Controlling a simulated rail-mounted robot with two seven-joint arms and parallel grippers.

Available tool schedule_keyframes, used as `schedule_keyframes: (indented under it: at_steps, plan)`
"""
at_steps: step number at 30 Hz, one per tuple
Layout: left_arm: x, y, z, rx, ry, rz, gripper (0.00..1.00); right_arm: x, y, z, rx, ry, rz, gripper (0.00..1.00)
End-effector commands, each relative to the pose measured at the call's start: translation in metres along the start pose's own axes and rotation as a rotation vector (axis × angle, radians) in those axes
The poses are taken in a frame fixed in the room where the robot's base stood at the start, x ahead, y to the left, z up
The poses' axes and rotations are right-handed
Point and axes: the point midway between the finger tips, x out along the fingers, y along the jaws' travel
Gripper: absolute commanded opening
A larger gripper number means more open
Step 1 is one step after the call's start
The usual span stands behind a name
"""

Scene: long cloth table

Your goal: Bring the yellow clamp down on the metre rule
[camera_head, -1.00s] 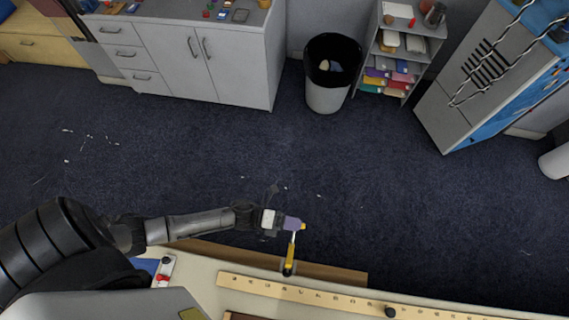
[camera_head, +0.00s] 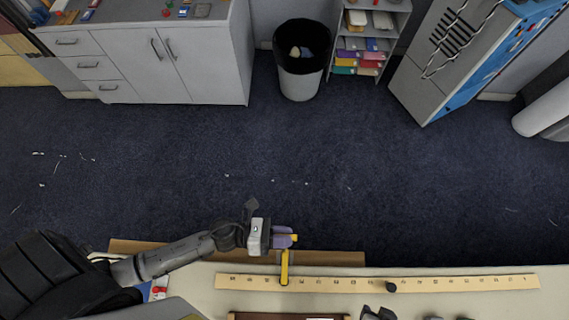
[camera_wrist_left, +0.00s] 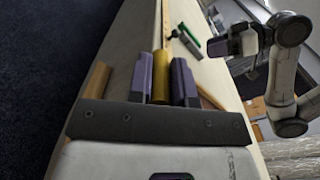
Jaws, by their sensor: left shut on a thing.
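The yellow clamp (camera_head: 284,266) hangs from my left gripper (camera_head: 285,239) in the head view. Its lower end overlaps the metre rule (camera_head: 450,284) near the rule's left part; I cannot tell whether they touch. In the left wrist view the clamp (camera_wrist_left: 161,78) stands between the two purple fingers of the left gripper (camera_wrist_left: 161,85), which is shut on it. The rule lies along the cloth table's far edge. My right gripper (camera_wrist_left: 238,42) shows at the right of the left wrist view; its jaws are not clear.
A dark knob (camera_head: 391,287) sits at the rule. A green-handled item (camera_wrist_left: 190,43) lies on the cloth table (camera_wrist_left: 202,72) in the wrist view. A brown board edge (camera_head: 340,257) runs along the table's far side. Dark carpet lies beyond, with a bin (camera_head: 300,62).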

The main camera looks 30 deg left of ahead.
Motion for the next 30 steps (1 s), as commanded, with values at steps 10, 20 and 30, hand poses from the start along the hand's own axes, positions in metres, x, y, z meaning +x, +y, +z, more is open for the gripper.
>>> schedule_keyframes:
  at_steps: [10,20,30]
  plan:
    - [0.002,-0.018,-0.003,0.051,-0.002,-0.025,0.0,0.001,0.001,0.001,-0.003,0.0,0.003,0.43]
    - [0.002,-0.019,-0.003,0.049,-0.004,-0.025,0.0,0.001,-0.001,0.0,0.002,0.0,-0.001,0.43]
    - [0.002,-0.019,-0.003,0.049,-0.003,-0.025,0.39,0.001,-0.002,-0.001,0.007,0.002,-0.005,0.43]
